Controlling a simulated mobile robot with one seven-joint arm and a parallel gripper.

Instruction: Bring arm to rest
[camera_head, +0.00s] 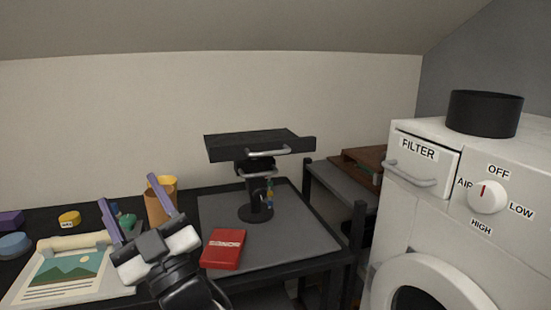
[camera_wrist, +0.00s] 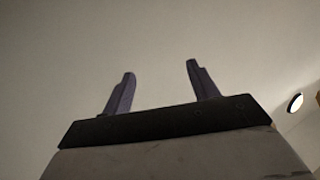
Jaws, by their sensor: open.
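My gripper (camera_head: 134,206) shows at the lower left of the head view, raised in front of the desk with its two purple fingers pointing up. The fingers are spread wide apart and nothing is between them. In the wrist view my gripper (camera_wrist: 158,85) is also open and empty, against a plain pale surface. A round light shows at the right edge there. My black and white wrist hides part of the desk's front edge.
A dark desk (camera_head: 335,258) bears a red box (camera_head: 224,249), a black stand (camera_head: 260,147), a picture sheet (camera_head: 65,272), a brown cup (camera_head: 158,207) and a yellow tin (camera_head: 69,218). A white dryer (camera_head: 440,225) with a black pot (camera_head: 484,113) stands at right. A sloped ceiling hangs above.

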